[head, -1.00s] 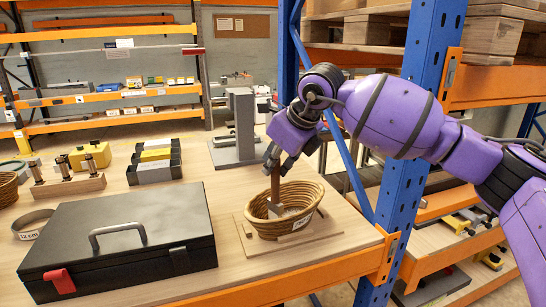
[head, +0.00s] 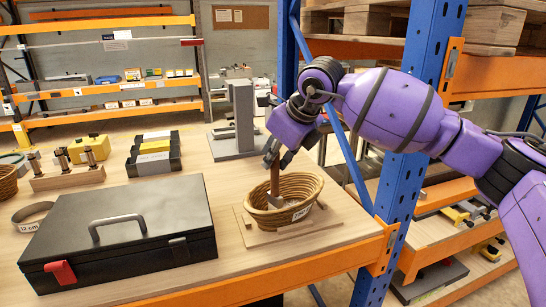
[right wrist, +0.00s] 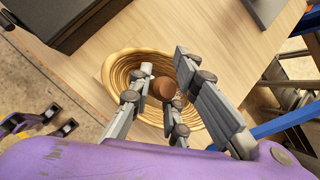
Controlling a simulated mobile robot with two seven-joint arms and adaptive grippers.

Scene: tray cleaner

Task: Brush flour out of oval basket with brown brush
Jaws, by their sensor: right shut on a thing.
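The oval basket (head: 302,190) is woven and tan, with a white label on its front. It sits on a wooden board (head: 330,239) near the table's right end. My right gripper (head: 280,155) is above the basket, shut on the brown brush (head: 275,178). The brush is roughly upright, with its lower end inside the basket. In the right wrist view the round end of the brush (right wrist: 164,88) shows between the fingers, over the basket (right wrist: 112,68). Flour cannot be made out clearly inside the basket.
A black case (head: 120,235) with a grey handle lies left of the basket. Behind are a grey stand (head: 240,120), bins (head: 154,158) and a wooden block with pegs (head: 70,178). A blue rack post (head: 405,150) stands close on the right.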

